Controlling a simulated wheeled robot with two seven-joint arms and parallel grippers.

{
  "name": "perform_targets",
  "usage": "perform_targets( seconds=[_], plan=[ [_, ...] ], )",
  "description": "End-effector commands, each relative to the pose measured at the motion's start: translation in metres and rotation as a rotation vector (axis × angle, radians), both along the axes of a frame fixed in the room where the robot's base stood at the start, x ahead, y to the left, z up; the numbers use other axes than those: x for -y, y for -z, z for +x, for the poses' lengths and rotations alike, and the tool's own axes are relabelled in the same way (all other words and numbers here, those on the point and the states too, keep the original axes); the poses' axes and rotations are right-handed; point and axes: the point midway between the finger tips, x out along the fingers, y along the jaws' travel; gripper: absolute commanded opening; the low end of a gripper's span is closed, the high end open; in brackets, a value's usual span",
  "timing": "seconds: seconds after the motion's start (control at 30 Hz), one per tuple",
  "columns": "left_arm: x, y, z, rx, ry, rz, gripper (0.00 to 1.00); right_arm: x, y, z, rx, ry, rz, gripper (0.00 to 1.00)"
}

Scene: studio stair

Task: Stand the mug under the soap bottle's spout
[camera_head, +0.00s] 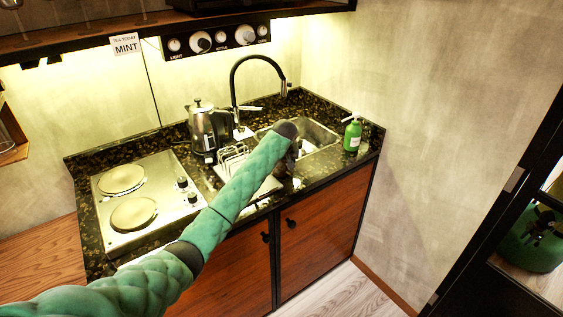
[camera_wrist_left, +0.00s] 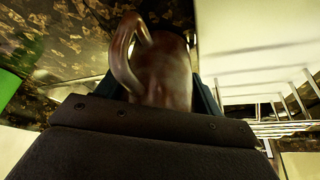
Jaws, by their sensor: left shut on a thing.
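The mug (camera_wrist_left: 167,75) is brown and glossy, with its handle (camera_wrist_left: 124,52) towards the upper left in the left wrist view. My left gripper (camera_head: 289,165) is shut on it, over the counter's front edge near the sink in the head view. My arm hides most of the mug there. The green soap bottle (camera_head: 352,136), with a pale pump top and spout, stands upright on the counter right of the sink. The gripper and mug are left of the bottle and apart from it. A green patch at the left wrist view's left edge may be the bottle. My right gripper is not in view.
The sink (camera_head: 318,134) lies behind my gripper, with a black tap (camera_head: 234,82) over it. A white dish rack (camera_head: 232,160) stands just left. A kettle (camera_head: 205,130) and a two-plate hob (camera_head: 150,200) are further left. The wall bounds the right side.

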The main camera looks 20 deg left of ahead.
Motion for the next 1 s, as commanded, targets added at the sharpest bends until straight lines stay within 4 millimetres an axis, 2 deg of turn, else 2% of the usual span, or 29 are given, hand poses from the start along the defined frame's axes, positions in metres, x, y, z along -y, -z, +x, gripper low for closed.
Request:
perform_targets(
  seconds=[0.23,0.27,0.37,0.77,0.83,1.0],
  plan=[
    [0.0,0.001,0.0,0.0,0.0,-0.001,0.35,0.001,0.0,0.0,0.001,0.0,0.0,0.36],
    [0.0,0.002,0.0,0.0,0.0,0.0,0.71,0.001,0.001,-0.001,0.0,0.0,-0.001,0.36],
    [0.0,0.002,0.0,0.0,0.0,0.0,0.89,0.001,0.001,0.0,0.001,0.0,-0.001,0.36],
    [0.001,-0.004,-0.001,0.001,0.0,0.0,0.89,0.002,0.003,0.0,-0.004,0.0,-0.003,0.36],
    [0.002,-0.011,-0.003,0.003,0.001,-0.001,0.89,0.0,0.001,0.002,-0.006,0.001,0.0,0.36],
    [0.007,-0.038,-0.014,0.005,0.001,-0.001,0.89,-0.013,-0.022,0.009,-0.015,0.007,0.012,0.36]
  ],
)
